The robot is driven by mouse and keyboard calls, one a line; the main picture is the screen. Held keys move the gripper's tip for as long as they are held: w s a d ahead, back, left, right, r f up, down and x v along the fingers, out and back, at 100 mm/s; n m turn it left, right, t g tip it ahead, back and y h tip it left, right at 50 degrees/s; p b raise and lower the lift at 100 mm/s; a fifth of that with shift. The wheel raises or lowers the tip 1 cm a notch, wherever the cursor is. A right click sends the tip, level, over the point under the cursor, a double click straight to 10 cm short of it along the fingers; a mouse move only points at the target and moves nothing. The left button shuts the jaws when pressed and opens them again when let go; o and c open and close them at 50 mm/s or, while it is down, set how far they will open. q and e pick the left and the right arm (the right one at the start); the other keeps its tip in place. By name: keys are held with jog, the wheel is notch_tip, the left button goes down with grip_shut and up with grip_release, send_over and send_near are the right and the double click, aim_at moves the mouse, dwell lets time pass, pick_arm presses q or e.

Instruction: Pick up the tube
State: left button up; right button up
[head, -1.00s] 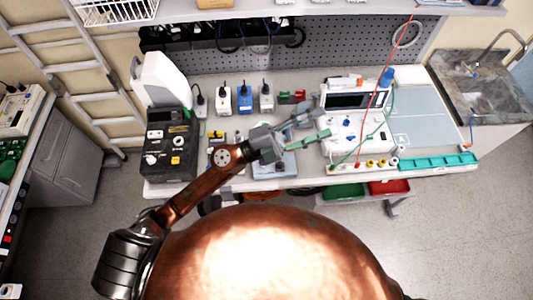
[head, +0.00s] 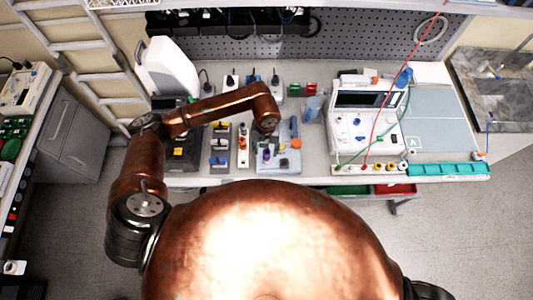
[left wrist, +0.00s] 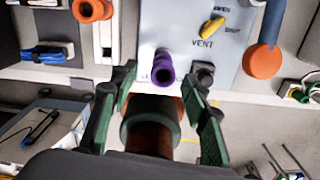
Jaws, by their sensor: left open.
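A purple tube-like piece (left wrist: 163,68) stands out from a pale panel marked VENT (left wrist: 205,35) in the left wrist view; it also shows in the head view (head: 266,154). My left gripper (left wrist: 165,80) is open, its dark green fingers on either side of the lower end of the purple piece, with no visible grip. A copper-brown cylinder with a green collar (left wrist: 150,128) shows between the fingers; I cannot tell what it is. In the head view my forearm hides most of the left gripper (head: 267,137). My right gripper is out of view.
An orange-ended blue piece (left wrist: 264,60) lies right of the purple one. Several small devices and connectors stand left of the panel. A white monitor unit (head: 362,120) stands to the right, with red and green leads. A teal tray (head: 448,170) lines the bench front.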

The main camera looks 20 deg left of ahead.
aim_at(267, 153)
pick_arm(q)
notch_tip(267, 153, down, 5)
jog(key=shift+w+d+f+p, duration=0.1)
jog(key=shift+d+p, duration=0.05)
jog(key=shift+p, duration=0.85)
jog(key=shift+f, duration=0.35)
jog(key=shift+c, duration=0.3)
jog(key=c, duration=1)
jog(key=shift+r, duration=0.15)
jog(key=shift+r+b, duration=0.45)
jog(key=shift+r, duration=0.1)
jog(key=s+d+r+b, duration=0.1)
jog(key=s+d+r, duration=0.2)
jog(key=r, duration=0.1)
jog(key=s+d+r+b, duration=0.2)
jog(key=s+d+r, duration=0.1)
jog(key=s, duration=0.1)
jog(key=s+d+r+b, duration=0.1)
jog(key=s+d+r, duration=0.2)
jog(key=r, duration=0.1)
jog(key=shift+s+r, duration=0.25)
jog(key=shift+r, duration=0.05)
